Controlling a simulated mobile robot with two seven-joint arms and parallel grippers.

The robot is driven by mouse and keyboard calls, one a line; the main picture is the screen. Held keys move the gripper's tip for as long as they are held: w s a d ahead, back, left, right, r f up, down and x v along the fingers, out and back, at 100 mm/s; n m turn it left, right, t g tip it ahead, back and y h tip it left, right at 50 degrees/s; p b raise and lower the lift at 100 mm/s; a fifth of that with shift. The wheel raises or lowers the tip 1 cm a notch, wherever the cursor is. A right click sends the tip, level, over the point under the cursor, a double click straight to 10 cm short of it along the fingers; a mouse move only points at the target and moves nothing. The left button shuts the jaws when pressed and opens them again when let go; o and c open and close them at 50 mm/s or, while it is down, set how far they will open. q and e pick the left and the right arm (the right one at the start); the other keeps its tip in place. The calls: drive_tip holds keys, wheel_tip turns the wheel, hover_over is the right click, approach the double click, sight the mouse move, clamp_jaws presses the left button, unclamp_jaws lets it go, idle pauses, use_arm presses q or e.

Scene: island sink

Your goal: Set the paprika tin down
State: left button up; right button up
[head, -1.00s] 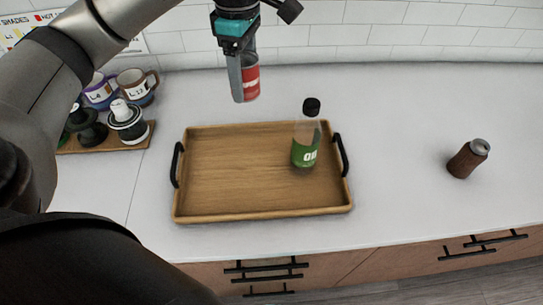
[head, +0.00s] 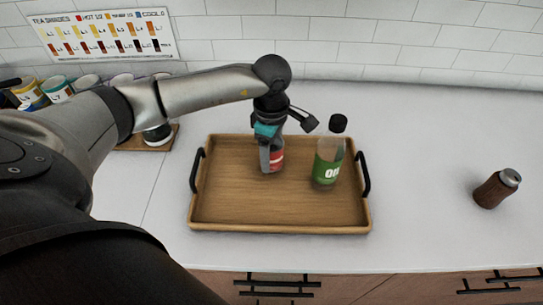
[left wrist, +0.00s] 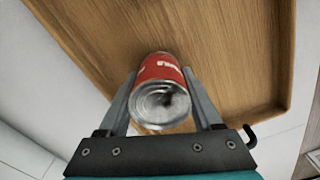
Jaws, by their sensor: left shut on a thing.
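The paprika tin (head: 278,157) is a small red can with a silver end. My left gripper (head: 268,165) is shut on it over the back middle of the wooden tray (head: 280,226). In the left wrist view the tin (left wrist: 160,92) sits between the two fingers of my gripper (left wrist: 160,100), silver end toward the camera, with the tray's wood (left wrist: 235,50) beyond it. I cannot tell whether the tin's base touches the tray. My right gripper is not in view.
A green-labelled bottle with a black cap (head: 328,160) stands on the tray, right of the tin. Mugs (head: 57,88) are at the left, partly behind my arm. The tray's front is clear.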

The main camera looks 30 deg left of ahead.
use_arm(q)
drive_tip(key=shift+f, duration=0.65)
drive_tip(key=shift+f, duration=0.15)
drive_tip(key=o, duration=1.4)
wheel_tip(320, 180, up, 12)
drive_tip(key=shift+r, duration=0.2)
